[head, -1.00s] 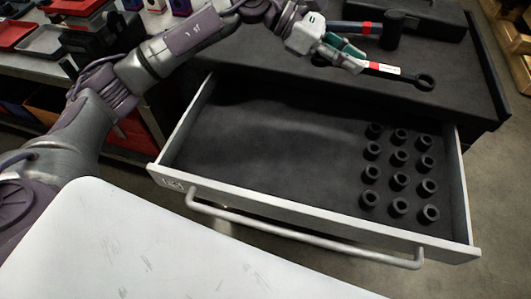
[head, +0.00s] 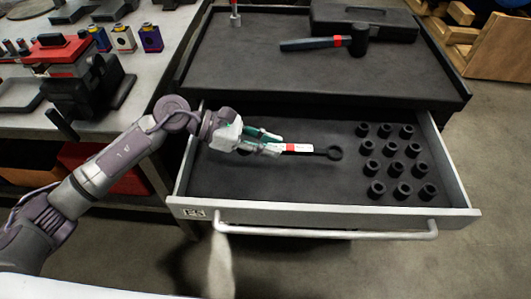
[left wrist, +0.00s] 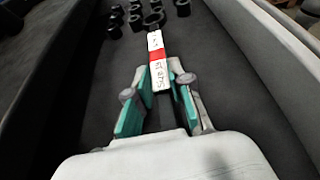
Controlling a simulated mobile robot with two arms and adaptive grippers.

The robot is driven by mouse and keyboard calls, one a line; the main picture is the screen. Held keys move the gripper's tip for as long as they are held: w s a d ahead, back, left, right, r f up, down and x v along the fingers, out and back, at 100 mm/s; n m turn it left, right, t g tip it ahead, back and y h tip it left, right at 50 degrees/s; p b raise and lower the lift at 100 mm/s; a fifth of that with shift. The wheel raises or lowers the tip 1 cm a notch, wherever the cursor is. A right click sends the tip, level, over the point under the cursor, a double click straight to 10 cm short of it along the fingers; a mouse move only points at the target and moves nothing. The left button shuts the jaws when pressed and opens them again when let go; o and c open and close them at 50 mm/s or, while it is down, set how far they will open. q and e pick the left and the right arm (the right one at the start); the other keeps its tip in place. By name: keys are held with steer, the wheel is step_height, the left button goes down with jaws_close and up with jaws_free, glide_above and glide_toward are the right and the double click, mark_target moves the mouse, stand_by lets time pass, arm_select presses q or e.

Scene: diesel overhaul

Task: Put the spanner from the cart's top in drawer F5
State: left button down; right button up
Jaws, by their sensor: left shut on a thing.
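The spanner (head: 304,148) is dark with a red and white label and a ring end. My left gripper (head: 272,143) is shut on its handle, inside the outline of the open drawer (head: 330,215). In the left wrist view, the spanner (left wrist: 157,68) runs forward from between the gripper's fingers (left wrist: 158,95), ring end far from me. I cannot tell whether it touches the drawer floor. The drawer front carries a small label at its left, too small to read surely. My right gripper is not in view.
Several black sockets (head: 390,160) stand at the drawer's right side; its left and middle floor is clear. On the cart's top (head: 260,70) lie a hammer (head: 325,42) and a black case (head: 362,20). A workbench with a vise (head: 90,90) stands at left.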

mark_target(265, 163)
arm_select(q)
steer(key=shift+a+f, duration=0.15)
steer(key=shift+a, duration=0.25)
steer(key=shift+f, duration=0.3)
step_height(265, 163, down, 4)
steer(key=shift+r+p, duration=0.2)
steer(key=shift+p, duration=0.2)
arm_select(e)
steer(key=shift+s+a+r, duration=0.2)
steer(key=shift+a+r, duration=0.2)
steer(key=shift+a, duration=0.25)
arm_select(q)
steer(key=shift+f, duration=0.2)
steer(key=c, duration=1.1)
jaws_free()
steer(key=shift+o, duration=0.2)
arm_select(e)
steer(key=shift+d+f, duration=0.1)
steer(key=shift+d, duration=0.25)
arm_select(q)
steer(key=shift+r, duration=0.1)
